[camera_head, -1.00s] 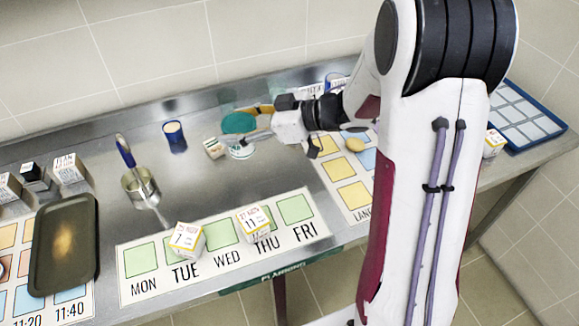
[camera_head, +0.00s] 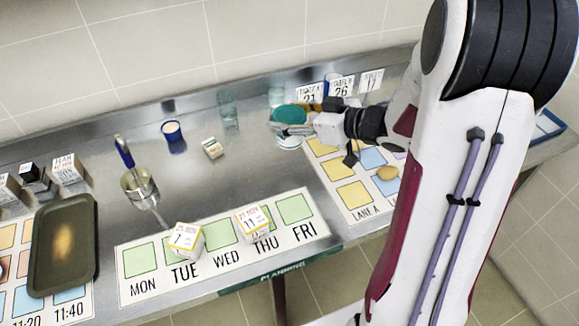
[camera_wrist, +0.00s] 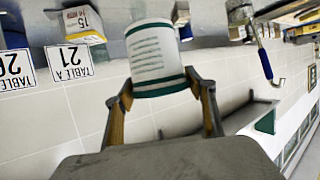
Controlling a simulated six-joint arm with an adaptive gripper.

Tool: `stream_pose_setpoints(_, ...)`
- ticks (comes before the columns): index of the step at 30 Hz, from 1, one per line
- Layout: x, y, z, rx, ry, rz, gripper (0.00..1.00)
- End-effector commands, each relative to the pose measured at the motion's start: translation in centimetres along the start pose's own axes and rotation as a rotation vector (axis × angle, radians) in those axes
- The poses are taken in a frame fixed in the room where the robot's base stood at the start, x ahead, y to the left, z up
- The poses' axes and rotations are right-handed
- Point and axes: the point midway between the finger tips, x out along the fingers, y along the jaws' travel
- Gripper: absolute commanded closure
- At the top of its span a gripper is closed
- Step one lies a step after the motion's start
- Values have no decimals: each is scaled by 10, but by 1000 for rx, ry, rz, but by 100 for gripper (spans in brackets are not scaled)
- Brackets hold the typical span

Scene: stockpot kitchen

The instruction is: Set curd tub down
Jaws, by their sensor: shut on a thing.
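The curd tub (camera_head: 289,114) has a green lid and a white body with a green band. It is upright at the back of the counter, just left of the LANE card (camera_head: 353,194). My gripper (camera_head: 291,129) comes from the right and is shut around its side. In the wrist view, the tub (camera_wrist: 157,58) shows its white printed label between the two fingers of my gripper (camera_wrist: 160,92). I cannot tell whether its base touches the counter.
Bare counter lies left of the tub.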

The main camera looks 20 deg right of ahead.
Motion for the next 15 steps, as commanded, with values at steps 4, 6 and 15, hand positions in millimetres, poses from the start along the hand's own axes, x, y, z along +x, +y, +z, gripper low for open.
stream_pose_setpoints(4,1,0,2,0,1,-1,76)
stream_pose_setpoints(6,2,0,5,2,1,-1,76)
stream_pose_setpoints(15,14,0,33,4,0,-2,76)
